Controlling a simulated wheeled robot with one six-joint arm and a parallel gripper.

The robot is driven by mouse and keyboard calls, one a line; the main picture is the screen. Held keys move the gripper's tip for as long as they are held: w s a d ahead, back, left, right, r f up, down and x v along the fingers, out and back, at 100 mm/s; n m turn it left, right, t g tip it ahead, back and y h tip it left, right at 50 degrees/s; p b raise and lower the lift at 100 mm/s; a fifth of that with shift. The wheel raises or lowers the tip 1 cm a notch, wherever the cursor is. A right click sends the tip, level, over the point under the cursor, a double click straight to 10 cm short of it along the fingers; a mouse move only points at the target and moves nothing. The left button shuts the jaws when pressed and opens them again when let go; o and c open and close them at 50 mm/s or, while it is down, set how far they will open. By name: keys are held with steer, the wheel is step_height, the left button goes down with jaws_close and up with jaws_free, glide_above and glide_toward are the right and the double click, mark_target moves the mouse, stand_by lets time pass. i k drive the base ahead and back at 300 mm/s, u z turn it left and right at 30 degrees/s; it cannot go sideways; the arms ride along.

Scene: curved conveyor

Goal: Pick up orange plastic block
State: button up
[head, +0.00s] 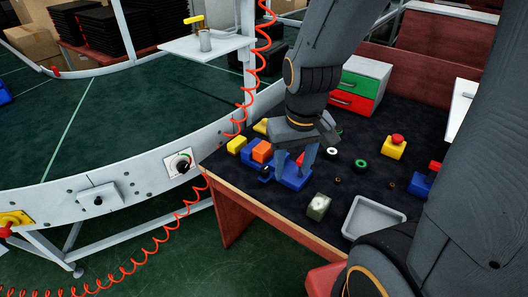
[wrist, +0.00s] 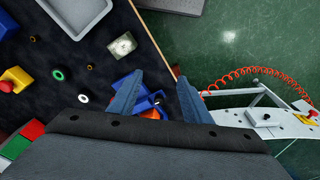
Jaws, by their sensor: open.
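An orange block (head: 262,151) sits on or against a blue block at the table's near left corner, just left of my gripper in the head view. My gripper (head: 292,170) points down over a second blue part (head: 294,181), its two blue-grey fingers apart. A small red-orange patch shows between the fingers there. In the wrist view my gripper (wrist: 158,74) is open, with blue parts (wrist: 148,101) and an orange patch (wrist: 150,114) between the fingers, partly hidden by the palm. I cannot tell which orange piece that patch is. Nothing is held.
Yellow blocks (head: 237,145) stand left of the orange block. A grey-green block (head: 318,207) and a grey tray (head: 372,218) are near the front edge. The conveyor (head: 100,130) is left.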

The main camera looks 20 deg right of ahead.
mark_target(262, 151)
steer(key=k, duration=1.2)
steer(key=u, duration=0.8)
steer(key=i, duration=1.2)
steer(key=z, duration=0.8)
steer(key=i, duration=0.55)
steer(key=z, duration=0.5)
